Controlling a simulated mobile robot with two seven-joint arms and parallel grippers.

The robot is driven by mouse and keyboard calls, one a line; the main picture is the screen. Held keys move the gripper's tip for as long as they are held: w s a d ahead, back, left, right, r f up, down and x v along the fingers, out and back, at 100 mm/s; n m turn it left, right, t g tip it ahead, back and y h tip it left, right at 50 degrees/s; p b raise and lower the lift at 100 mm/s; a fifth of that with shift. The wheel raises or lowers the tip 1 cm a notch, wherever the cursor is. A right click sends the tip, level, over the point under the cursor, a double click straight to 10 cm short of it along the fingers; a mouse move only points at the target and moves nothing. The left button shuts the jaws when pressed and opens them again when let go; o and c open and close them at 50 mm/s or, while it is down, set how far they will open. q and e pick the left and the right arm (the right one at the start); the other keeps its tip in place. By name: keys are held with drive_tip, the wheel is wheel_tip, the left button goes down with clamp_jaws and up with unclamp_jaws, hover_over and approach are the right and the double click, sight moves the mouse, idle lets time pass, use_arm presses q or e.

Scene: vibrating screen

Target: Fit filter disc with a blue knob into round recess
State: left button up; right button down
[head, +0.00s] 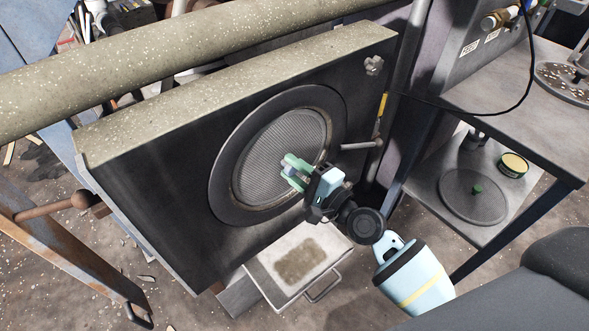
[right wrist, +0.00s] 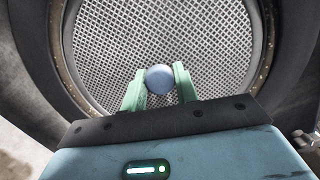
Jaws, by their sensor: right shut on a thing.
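The filter disc (head: 280,140) is a round grey mesh inside the dark ring of the round recess (head: 226,187) on the front of the dark box. My right gripper (head: 287,170) is at the disc's lower right part in the head view, shut on its blue knob. In the right wrist view the blue knob (right wrist: 159,79) sits between the two green fingers (right wrist: 160,88), with the mesh (right wrist: 110,40) behind it and a brownish rim around it. I cannot tell whether the disc is fully seated. My left gripper is not in view.
A metal drawer (head: 328,243) juts out below the recess. At the right, a shelf holds a mesh disc with a green knob (head: 477,189) and a yellow-rimmed tin (head: 513,165); a table (head: 520,115) stands above. A rusty lever (head: 50,207) is at the left.

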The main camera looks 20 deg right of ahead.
drive_tip(key=shift+w+a+r, duration=0.1)
drive_tip(key=shift+w+r, duration=0.1)
drive_tip(key=shift+w, duration=0.2)
idle(0.7)
drive_tip(key=c, duration=1)
unclamp_jaws()
drive_tip(key=shift+a+f, duration=0.1)
drive_tip(key=shift+s+f, duration=0.1)
drive_tip(key=shift+f, duration=0.05)
drive_tip(key=b+v, duration=0.1)
drive_tip(key=v, duration=0.6)
drive_tip(key=shift+s+d, duration=0.25)
